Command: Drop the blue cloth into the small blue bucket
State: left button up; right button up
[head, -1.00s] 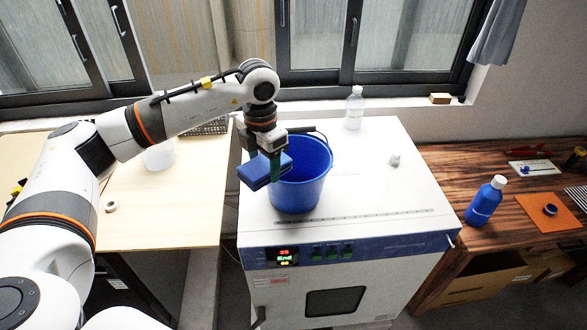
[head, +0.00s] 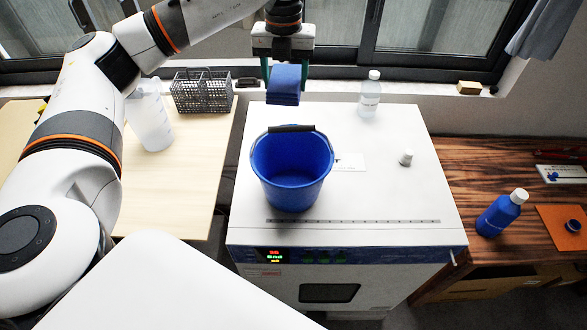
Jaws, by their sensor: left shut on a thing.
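The small blue bucket (head: 291,190) stands upright on the white top of the drying oven, and its inside looks empty. Its dark handle grip rests at the far rim. The folded blue cloth (head: 284,86) hangs in my left gripper (head: 287,72), which is shut on it. In the picture the cloth is above the bucket's far rim, apart from it; I cannot tell exactly how far behind the rim it is. My right gripper is not in view.
On the drying oven (head: 380,210) stand a clear bottle (head: 369,95) and a small white object (head: 406,158). Left, a light table holds a wire basket (head: 203,92) and a translucent jug (head: 149,122). Right, a wooden bench holds a blue bottle (head: 502,212).

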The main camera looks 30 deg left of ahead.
pick_arm(q)
jog(key=shift+s+f, duration=0.4)
jog(key=shift+s, duration=0.1)
notch_tip(320, 180, down, 2)
jog(key=shift+w+f+b, duration=0.1)
jog(key=shift+f+b, duration=0.15)
jog(key=shift+b, duration=0.35)
jog(key=shift+w+f+b, duration=0.35)
jog(key=shift+f+b, duration=0.05)
jog(key=shift+f, duration=0.4)
jog(key=o, duration=1)
jog(key=shift+o, duration=0.2)
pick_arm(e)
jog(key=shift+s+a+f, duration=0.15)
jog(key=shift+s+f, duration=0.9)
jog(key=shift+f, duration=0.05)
